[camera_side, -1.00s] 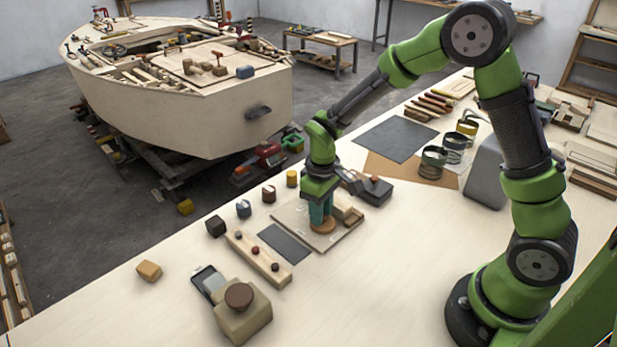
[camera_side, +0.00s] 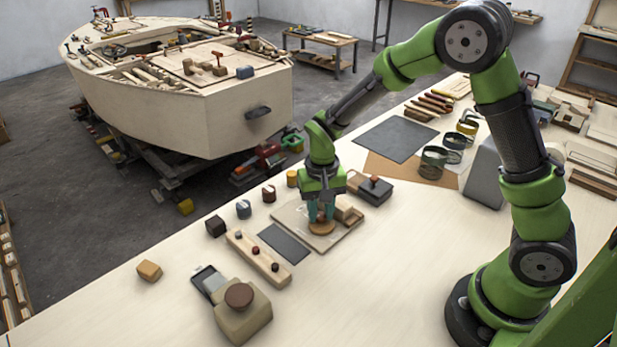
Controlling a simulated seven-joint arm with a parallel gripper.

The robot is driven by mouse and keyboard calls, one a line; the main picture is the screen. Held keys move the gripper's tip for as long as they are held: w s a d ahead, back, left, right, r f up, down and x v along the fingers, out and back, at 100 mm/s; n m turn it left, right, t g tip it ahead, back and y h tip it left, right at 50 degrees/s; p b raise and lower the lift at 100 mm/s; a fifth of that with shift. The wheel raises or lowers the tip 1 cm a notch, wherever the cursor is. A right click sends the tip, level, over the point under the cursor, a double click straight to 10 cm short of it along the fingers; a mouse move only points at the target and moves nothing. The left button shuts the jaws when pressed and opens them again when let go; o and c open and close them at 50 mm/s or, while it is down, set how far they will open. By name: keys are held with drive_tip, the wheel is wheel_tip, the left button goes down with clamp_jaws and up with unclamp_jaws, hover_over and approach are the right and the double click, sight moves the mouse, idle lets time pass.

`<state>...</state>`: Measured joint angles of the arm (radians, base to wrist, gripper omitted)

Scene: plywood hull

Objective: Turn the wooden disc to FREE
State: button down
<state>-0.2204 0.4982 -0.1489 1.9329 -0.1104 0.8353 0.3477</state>
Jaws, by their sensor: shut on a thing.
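The wooden disc (camera_side: 321,228) is a small round brown piece on a light square board (camera_side: 347,233) on the bench. My gripper (camera_side: 321,215) points straight down over it, with its teal fingers closed on the disc. The fingers hide the upper part of the disc. Any FREE marking is too small to read in this view.
A wooden block (camera_side: 347,210) sits on the board just right of my fingers. A dark box with a red-brown lever (camera_side: 374,189) is behind it. A rail with several knobs (camera_side: 258,258) and a dark mat (camera_side: 284,243) lie to the left.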

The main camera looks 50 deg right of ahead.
sight(320, 215)
idle(0.3)
drive_tip(key=c, duration=0.9)
unclamp_jaws()
drive_tip(key=shift+o, duration=0.2)
wheel_tip(320, 215, up, 17)
drive_tip(key=s+r+n+t+y, duration=0.1)
drive_tip(key=s+r+t, duration=0.1)
drive_tip(key=s, duration=0.6)
drive_tip(key=s+r+n+t+y, duration=0.1)
drive_tip(key=s+r+t, duration=0.1)
drive_tip(key=s+t, duration=0.3)
drive_tip(key=s, duration=0.2)
drive_tip(key=shift+s+d+r, duration=0.25)
drive_tip(key=shift+s, duration=0.15)
